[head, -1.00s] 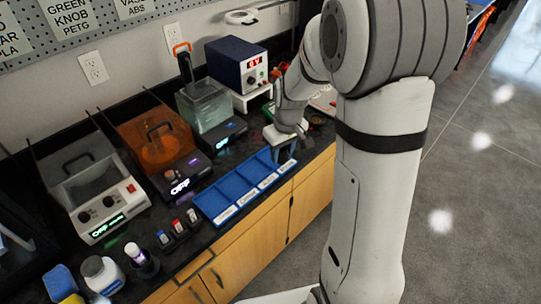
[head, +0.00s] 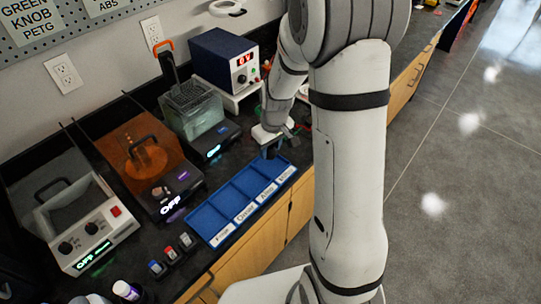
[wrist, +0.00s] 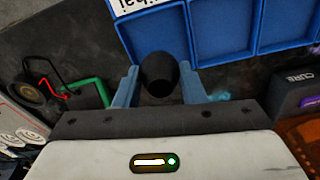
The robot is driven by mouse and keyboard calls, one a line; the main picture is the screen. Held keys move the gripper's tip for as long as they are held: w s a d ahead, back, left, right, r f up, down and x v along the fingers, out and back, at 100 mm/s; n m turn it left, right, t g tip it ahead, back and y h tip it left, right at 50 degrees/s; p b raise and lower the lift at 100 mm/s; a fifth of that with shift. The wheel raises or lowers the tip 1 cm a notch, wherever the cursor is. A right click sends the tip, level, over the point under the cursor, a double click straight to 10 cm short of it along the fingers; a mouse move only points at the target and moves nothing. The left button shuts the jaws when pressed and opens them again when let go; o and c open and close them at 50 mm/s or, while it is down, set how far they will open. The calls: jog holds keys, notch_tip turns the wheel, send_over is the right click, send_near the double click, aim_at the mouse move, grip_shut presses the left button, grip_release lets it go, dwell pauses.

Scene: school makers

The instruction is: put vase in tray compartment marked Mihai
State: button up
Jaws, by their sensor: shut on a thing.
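The vase (wrist: 160,73) is a small dark round piece between the two blue fingers of my gripper (wrist: 160,88) in the wrist view. My gripper is shut on it. In the head view my gripper (head: 271,151) is at the far right end of the blue tray (head: 213,238), and the vase cannot be made out there. The tray has a row of compartments with white name labels along its front edge. In the wrist view the label ending in "hai" (wrist: 128,4) is upside down, at the end compartment (wrist: 158,32). The vase shows just beside that compartment's wall, partly overlapping it.
A curing machine (wrist: 295,92) stands right of my gripper in the wrist view. In the head view a blue power supply (head: 224,58) and a wash tank (head: 192,105) stand behind the tray. Small cartridges (head: 172,254) stand left of it.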

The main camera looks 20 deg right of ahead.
aim_at(271, 157)
jog(key=shift+s+f, duration=0.1)
jog(key=shift+f, duration=1.8)
jog(key=shift+f, duration=0.2)
jog(key=o, duration=0.7)
jog(key=shift+c, duration=0.2)
jog(key=shift+r, duration=0.2)
